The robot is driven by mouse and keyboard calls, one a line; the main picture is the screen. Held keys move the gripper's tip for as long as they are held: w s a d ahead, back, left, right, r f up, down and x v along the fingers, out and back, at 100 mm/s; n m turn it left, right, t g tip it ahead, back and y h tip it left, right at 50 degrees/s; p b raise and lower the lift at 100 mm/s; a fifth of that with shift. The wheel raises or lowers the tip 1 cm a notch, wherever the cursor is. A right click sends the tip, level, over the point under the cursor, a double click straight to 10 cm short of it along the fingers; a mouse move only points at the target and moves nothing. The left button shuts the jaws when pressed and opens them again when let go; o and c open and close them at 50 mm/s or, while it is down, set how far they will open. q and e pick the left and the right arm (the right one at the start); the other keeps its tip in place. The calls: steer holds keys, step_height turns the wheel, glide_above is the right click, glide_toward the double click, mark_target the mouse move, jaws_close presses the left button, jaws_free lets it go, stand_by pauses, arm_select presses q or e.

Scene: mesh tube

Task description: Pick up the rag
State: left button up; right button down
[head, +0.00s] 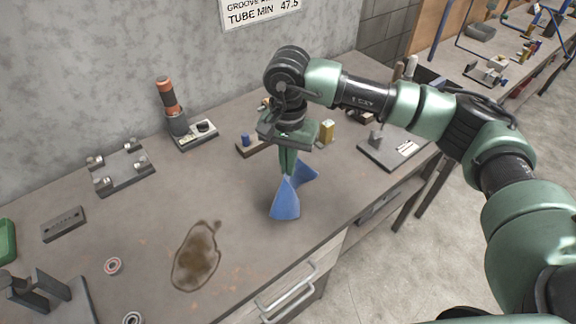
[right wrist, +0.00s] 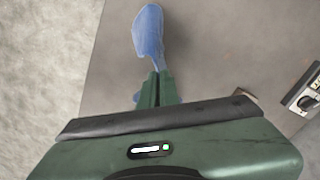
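The rag is a blue cloth (head: 286,201). It hangs pinched between the fingertips of my right gripper (head: 288,172), spreading out below them in two lobes. In the right wrist view the blue rag (right wrist: 148,34) sticks out past the closed green fingers (right wrist: 157,88). I cannot tell for sure whether its lower edge touches the workbench (head: 240,190). My left gripper is not in view.
A brown stain (head: 197,258) marks the bench front. A fixture plate (head: 118,171), an orange-topped tool (head: 168,97), a grey block (head: 64,224) and a bearing ring (head: 113,266) sit on the left. Another plate (head: 392,150) lies right of the gripper. The bench middle is mostly clear.

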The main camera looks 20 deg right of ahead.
step_height(320, 180, up, 9)
steer(key=p, duration=0.3)
steer(key=shift+f, duration=0.1)
